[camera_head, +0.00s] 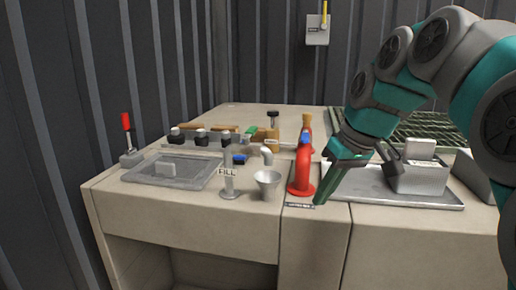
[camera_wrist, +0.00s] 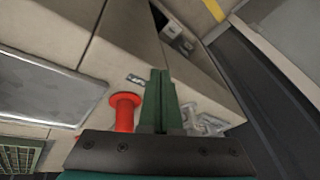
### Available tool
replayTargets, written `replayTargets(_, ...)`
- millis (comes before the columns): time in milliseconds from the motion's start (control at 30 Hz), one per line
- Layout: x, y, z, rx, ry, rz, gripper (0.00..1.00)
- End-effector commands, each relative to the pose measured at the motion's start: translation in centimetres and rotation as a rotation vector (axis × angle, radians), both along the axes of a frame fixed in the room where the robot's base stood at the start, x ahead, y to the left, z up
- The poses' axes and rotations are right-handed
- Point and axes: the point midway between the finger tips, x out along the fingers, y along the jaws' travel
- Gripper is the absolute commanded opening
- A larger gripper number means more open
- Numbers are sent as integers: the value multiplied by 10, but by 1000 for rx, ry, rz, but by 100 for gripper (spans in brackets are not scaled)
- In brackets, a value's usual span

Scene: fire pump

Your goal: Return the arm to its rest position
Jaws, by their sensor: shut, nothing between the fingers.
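My green and grey arm (camera_head: 405,80) reaches in from the right in the head view, bent downward over the bench. My gripper (camera_head: 319,201) hangs tilted near the bench's front edge, just right of the red standpipe (camera_head: 302,172). In the wrist view my gripper's green fingers (camera_wrist: 161,72) lie together, shut, with nothing between them. The red standpipe (camera_wrist: 125,112) stands just left of the fingers there. I cannot tell whether they touch.
The bench (camera_head: 190,205) holds a recessed grey tray (camera_head: 200,178), a FILL post (camera_head: 228,180), a metal cup (camera_head: 267,184) and a row of valves. A grey box (camera_head: 418,178) stands on a metal plate under my arm. A red-handled lever (camera_head: 127,125) stands at far left.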

Motion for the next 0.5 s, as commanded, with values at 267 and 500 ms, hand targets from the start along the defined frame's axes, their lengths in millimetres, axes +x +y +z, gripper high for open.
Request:
replayTargets(267,-81,11,-79,-81,160,-103,0)
replayTargets(500,-160,4,-151,-167,287,-212,0)
